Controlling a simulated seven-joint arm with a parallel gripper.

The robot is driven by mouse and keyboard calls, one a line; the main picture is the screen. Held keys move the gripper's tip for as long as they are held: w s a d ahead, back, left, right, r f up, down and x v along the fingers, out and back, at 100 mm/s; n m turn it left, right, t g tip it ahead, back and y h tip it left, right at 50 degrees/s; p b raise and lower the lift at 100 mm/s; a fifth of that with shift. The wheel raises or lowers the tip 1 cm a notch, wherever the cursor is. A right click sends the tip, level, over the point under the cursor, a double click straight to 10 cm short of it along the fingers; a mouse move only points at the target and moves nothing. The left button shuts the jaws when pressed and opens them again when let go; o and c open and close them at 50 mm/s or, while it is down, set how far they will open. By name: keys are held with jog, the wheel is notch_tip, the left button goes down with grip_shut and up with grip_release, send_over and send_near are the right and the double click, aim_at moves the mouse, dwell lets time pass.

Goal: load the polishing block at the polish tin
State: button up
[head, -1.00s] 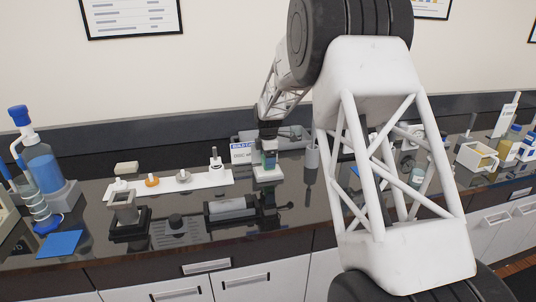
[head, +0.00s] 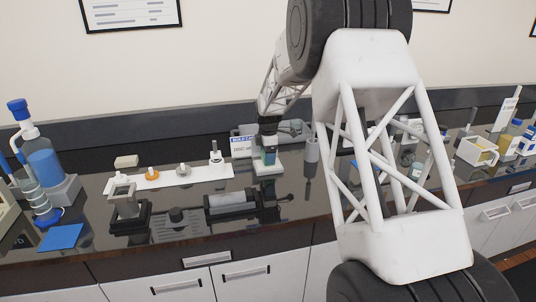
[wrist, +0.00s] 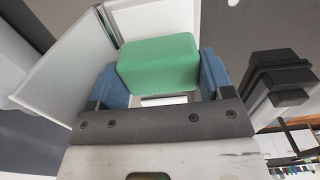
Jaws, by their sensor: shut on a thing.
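The polishing block is a green rounded block (wrist: 158,62), seen large in the wrist view. My gripper (wrist: 160,85) is shut on it, with one blue finger on each side. In the head view my gripper (head: 268,150) is at the middle of the bench, low over a small white tray-like thing (head: 268,171). This may be the polish tin, but I cannot read a label on it. Whether the block touches it is hidden. A white open box or lid (wrist: 157,22) shows just beyond the block in the wrist view.
A small labelled box or card (head: 241,147) stands just left of my gripper. A white strip (head: 205,178) with small fixtures lies further left. A dark device with a grey cylinder (head: 232,203) is in front. A grey cup (head: 312,150) stands close on the right.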

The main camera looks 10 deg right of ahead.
jog(key=shift+f, duration=0.65)
dwell(2.0)
jog(key=shift+r, duration=0.1)
jog(key=shift+r, duration=3.5)
jog(key=shift+r+m, duration=0.1)
jog(key=shift+m, duration=0.2)
jog(key=m, duration=0.1)
jog(key=a+r+m, duration=0.1)
jog(key=m, duration=0.1)
jog(key=shift+s+a+m, duration=0.1)
jog(key=shift+s+m, duration=0.05)
jog(key=shift+m, duration=0.15)
jog(key=a+r+m, duration=0.1)
jog(key=m, duration=0.3)
jog(key=s+a+r+m, duration=0.1)
jog(key=m, duration=0.4)
jog(key=a+r+m, duration=0.1)
jog(key=r+m, duration=0.1)
jog(key=m, duration=0.2)
jog(key=shift+s+a+m, duration=0.2)
jog(key=shift+a+m, duration=0.2)
